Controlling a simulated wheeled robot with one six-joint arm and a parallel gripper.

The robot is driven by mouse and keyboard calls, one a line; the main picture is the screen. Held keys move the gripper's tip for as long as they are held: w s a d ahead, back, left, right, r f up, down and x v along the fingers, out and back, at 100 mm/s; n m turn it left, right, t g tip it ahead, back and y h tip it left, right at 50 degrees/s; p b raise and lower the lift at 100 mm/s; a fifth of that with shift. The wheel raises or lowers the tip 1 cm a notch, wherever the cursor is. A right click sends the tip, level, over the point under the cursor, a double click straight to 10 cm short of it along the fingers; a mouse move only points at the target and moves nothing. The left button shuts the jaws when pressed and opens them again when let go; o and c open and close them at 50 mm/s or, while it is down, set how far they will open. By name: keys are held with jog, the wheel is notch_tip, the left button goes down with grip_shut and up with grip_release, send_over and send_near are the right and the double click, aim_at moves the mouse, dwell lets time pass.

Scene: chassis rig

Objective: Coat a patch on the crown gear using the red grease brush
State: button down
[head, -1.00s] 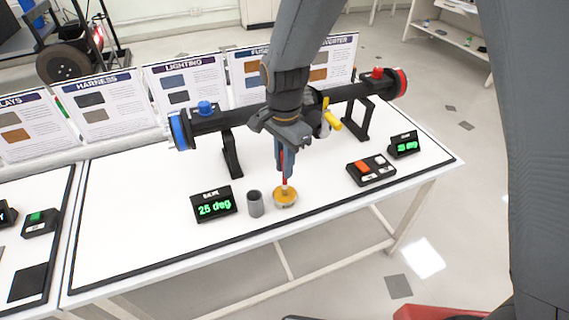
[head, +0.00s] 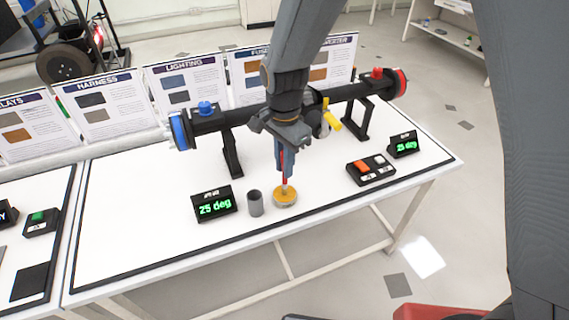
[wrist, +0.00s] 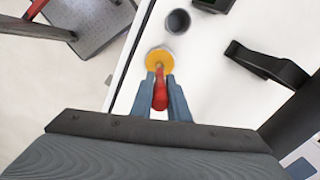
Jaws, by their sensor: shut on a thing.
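My gripper (head: 284,173) points down near the front edge of the white table and is shut on the red grease brush (head: 285,183). In the wrist view the red brush (wrist: 160,98) lies between the two fingers. Its lower end meets the round amber-topped tin (head: 285,197), which also shows in the wrist view (wrist: 158,53). Whether the bristles touch the amber surface or dip into it cannot be told. I cannot clearly make out the crown gear; my arm covers the middle of the black axle (head: 355,92) behind.
A grey open cup (head: 255,204) stands just left of the tin. A "25 deg" display (head: 215,205) is left of it. A button box (head: 371,169) and a second display (head: 404,145) stand at right. A yellow lever (head: 333,122) shows beside my arm. The left front tabletop is clear.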

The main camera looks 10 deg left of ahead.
dwell(0.4)
jog(key=shift+r+p, duration=3)
jog(key=shift+r, duration=0.5)
